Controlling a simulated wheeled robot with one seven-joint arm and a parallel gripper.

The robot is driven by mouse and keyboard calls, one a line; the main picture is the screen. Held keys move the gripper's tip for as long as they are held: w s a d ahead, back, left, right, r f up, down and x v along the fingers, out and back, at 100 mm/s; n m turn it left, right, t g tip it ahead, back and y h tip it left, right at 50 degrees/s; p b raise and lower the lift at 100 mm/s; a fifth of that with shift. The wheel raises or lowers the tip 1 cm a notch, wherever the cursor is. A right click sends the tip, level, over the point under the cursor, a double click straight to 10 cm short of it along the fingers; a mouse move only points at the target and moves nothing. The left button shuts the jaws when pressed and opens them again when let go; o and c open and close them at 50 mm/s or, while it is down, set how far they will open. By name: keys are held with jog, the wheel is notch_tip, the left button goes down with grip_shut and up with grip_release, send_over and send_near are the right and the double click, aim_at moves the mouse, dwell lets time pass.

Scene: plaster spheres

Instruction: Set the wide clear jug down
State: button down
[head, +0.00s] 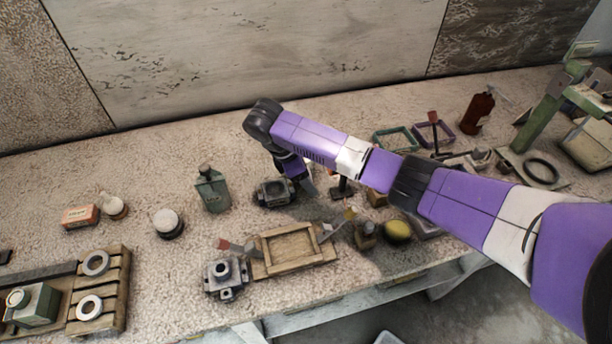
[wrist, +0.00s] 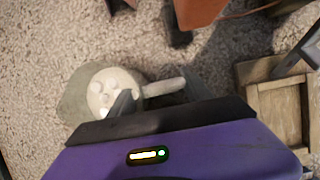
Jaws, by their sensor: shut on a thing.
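My gripper (head: 300,174) points down over the middle of the bench in the head view, partly hidden by my own arm. In the wrist view a dark finger (wrist: 122,105) reaches onto a round, pale vessel. I take this vessel to be the wide clear jug (wrist: 76,98): a grey, see-through wall shows at its left, with white rounded lumps inside. A pale bar, perhaps its handle, sticks out to the right. My gripper is shut on it. In the head view I cannot make the jug out clearly. Whether its base touches the bench cannot be told.
A dark machine part (head: 273,193) is just left of my gripper. A wooden tray (head: 290,268), a grey block (head: 226,274) and a yellow ball (head: 397,231) are nearer the front edge. A green bottle (head: 212,192) stands left. The bench behind, toward the wall, is clear.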

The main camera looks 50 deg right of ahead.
notch_tip(320, 180, up, 20)
jog(key=p, duration=0.6)
jog(key=shift+f+p, duration=0.15)
jog(key=shift+p, duration=0.15)
